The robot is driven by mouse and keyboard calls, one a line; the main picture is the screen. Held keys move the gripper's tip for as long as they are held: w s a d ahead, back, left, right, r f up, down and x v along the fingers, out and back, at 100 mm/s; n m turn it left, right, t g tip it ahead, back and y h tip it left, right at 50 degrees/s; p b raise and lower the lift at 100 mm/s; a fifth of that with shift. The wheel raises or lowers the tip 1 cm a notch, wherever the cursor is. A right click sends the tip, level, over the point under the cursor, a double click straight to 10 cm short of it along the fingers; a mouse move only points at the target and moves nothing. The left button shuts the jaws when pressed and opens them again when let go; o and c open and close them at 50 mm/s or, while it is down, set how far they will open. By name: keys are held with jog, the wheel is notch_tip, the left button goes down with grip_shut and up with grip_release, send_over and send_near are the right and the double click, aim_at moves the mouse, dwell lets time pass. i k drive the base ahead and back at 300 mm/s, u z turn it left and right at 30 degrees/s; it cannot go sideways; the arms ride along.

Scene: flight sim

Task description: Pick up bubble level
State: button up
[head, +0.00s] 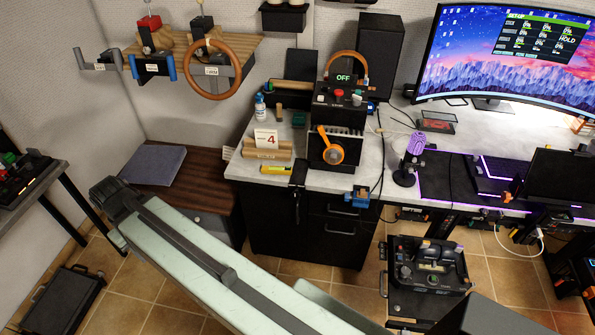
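A small yellow bar (277,170) lies near the front edge of the grey-white desk, just in front of a wooden calendar block. It may be the bubble level, but it is too small here to make out a vial. My long pale green arm (210,255) crosses the lower part of the head view, with a dark joint at its upper left end, left of the black drawer cabinet. I cannot make out my gripper's fingers.
A black control box with an orange lever (332,146) stands right of the yellow bar. The calendar block (267,154) and a white bottle (260,106) are behind it. A purple microphone (415,150) stands farther right. Tiled floor (330,270) shows before the cabinet (280,218).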

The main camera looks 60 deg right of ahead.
aim_at(266, 169)
jog(key=u, duration=0.15)
jog(key=i, duration=0.95)
jog(key=z, duration=0.05)
